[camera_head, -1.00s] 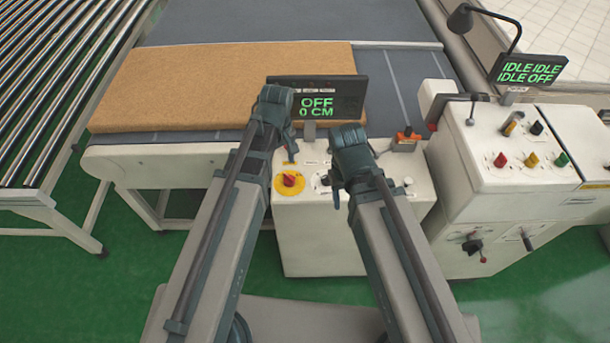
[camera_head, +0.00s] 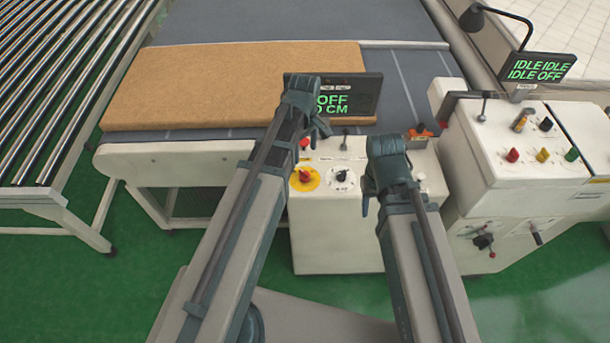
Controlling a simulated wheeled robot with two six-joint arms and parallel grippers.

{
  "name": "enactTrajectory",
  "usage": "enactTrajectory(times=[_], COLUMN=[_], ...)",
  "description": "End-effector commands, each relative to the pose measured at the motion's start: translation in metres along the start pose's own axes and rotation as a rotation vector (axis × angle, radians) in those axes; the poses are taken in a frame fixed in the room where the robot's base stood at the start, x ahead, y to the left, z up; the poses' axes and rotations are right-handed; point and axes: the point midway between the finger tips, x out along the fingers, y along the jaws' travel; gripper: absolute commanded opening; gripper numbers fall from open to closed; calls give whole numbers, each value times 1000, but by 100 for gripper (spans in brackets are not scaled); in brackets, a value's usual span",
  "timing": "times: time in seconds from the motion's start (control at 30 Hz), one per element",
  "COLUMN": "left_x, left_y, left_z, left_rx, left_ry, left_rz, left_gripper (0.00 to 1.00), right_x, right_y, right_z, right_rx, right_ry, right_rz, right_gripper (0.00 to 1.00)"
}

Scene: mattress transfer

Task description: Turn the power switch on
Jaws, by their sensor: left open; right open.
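The power switch (camera_head: 305,177) is most likely the red rotary knob on a yellow round plate, on the sloped top of the white control box (camera_head: 335,235). A black knob (camera_head: 342,177) on a white dial sits just right of it. The display (camera_head: 345,104) above reads OFF and 0 CM, partly covered by my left gripper. My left gripper (camera_head: 318,128) is open and empty, above and behind the red knob. My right gripper (camera_head: 370,192) is open and empty, right of the black knob, over the box's right part.
A brown mattress (camera_head: 230,82) lies on the grey conveyor bed (camera_head: 290,22). A second white console (camera_head: 530,150) with coloured knobs and levers stands at the right, under a display (camera_head: 537,67) reading IDLE and OFF. A roller conveyor (camera_head: 60,90) is at the left. Green floor lies in front.

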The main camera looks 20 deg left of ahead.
Motion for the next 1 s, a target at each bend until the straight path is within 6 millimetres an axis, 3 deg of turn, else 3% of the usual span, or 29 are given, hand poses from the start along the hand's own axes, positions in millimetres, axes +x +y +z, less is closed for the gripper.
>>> enactTrajectory(times=[0.03,0.7,1.0], left_x=[13,105,118], left_y=[0,0,0], left_z=[0,0,0], left_rx=[0,1,1], left_ry=[0,0,0], left_rz=[0,0,0], left_gripper=[77,77,77], right_x=[13,104,117], right_y=[-1,-10,-11], right_z=[-1,-6,-7], right_rx=[-1,-5,-5], right_ry=[0,0,0], right_rz=[0,1,1], right_gripper=[50,50,50])
